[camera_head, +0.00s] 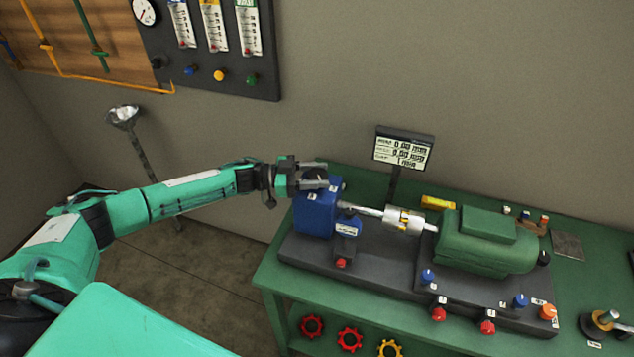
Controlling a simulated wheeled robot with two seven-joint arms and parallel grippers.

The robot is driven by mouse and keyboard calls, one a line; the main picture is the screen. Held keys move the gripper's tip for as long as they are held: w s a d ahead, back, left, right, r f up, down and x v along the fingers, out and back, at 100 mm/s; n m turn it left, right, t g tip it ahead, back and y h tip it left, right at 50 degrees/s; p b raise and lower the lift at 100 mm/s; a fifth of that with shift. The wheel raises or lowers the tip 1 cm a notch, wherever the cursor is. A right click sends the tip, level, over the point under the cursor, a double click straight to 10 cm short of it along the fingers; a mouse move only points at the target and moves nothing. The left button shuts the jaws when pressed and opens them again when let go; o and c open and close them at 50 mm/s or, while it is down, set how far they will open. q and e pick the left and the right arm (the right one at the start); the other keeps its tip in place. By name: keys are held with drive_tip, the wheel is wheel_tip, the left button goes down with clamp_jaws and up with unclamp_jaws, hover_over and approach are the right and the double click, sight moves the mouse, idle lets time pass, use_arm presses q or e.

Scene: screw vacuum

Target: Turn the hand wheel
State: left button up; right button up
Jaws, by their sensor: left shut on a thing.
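The blue pump housing (314,215) stands at the left end of the dark base on the green bench. A dark round part, which looks like the hand wheel (315,171), sits at its top. My left arm reaches in from the left, and its gripper (314,180) is at this wheel, just above the blue housing. The jaws are shut on the wheel and hide part of it. My right gripper is not in view.
A shaft and silver coupling (402,219) link the pump to a green motor (488,240). A small display (403,150) stands behind. Red and blue knobs line the base's front. Red and yellow wheels (349,339) are below the bench (270,283). A gauge panel (222,65) hangs on the wall.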

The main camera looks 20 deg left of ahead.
use_arm(q)
drive_tip(key=m+g+b, duration=0.2)
drive_tip(key=g, duration=0.1)
drive_tip(key=m+g+h+b, duration=0.1)
drive_tip(key=g+b, duration=0.1)
drive_tip(key=b, duration=0.1)
drive_tip(key=m+g+b, duration=0.2)
drive_tip(key=g+b, duration=0.1)
drive_tip(key=shift+w+f+m+g+h, duration=0.15)
drive_tip(key=shift+f+m+g+h, duration=0.1)
drive_tip(key=shift+m+g+h, duration=0.05)
drive_tip(key=shift+r+m+g+b, duration=0.25)
drive_tip(key=shift+m+g+b, duration=0.75)
drive_tip(key=shift+g, duration=0.4)
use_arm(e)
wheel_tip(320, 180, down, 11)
use_arm(q)
drive_tip(key=o, duration=1)
drive_tip(key=shift+c, duration=0.2)
drive_tip(key=shift+a, duration=0.15)
drive_tip(key=b+v, duration=0.5)
drive_tip(key=v, duration=0.8)
drive_tip(key=shift+a+r, duration=0.25)
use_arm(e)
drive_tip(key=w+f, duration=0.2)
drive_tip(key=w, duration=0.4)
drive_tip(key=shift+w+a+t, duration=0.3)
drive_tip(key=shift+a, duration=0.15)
